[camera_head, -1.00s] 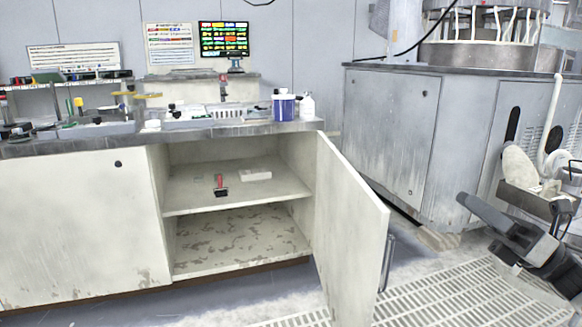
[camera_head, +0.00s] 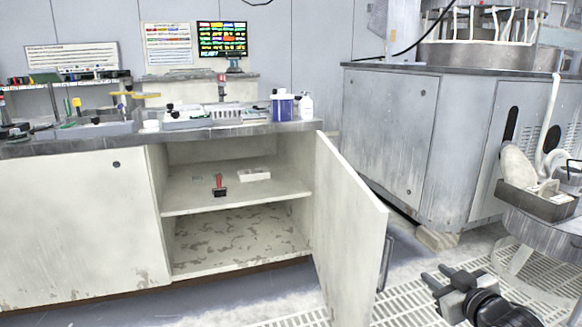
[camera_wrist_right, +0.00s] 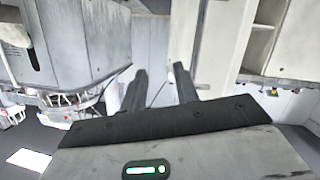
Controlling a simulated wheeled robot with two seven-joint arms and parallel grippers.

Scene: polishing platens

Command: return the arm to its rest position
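My right gripper (camera_head: 435,276) is low at the bottom right of the head view, over the floor grating, to the right of the open cabinet door (camera_head: 347,230). In the right wrist view its two dark fingers (camera_wrist_right: 159,70) stand apart with nothing between them, so it is open and empty. My left gripper is not in view.
The cabinet (camera_head: 75,235) stands open; a red-handled tool (camera_head: 219,187) and a small pale block (camera_head: 253,174) lie on its shelf. A grey machine (camera_head: 388,130) stands at the back right. A tray (camera_head: 540,205) of items is at the right edge. Floor grating (camera_head: 405,302) lies around the gripper.

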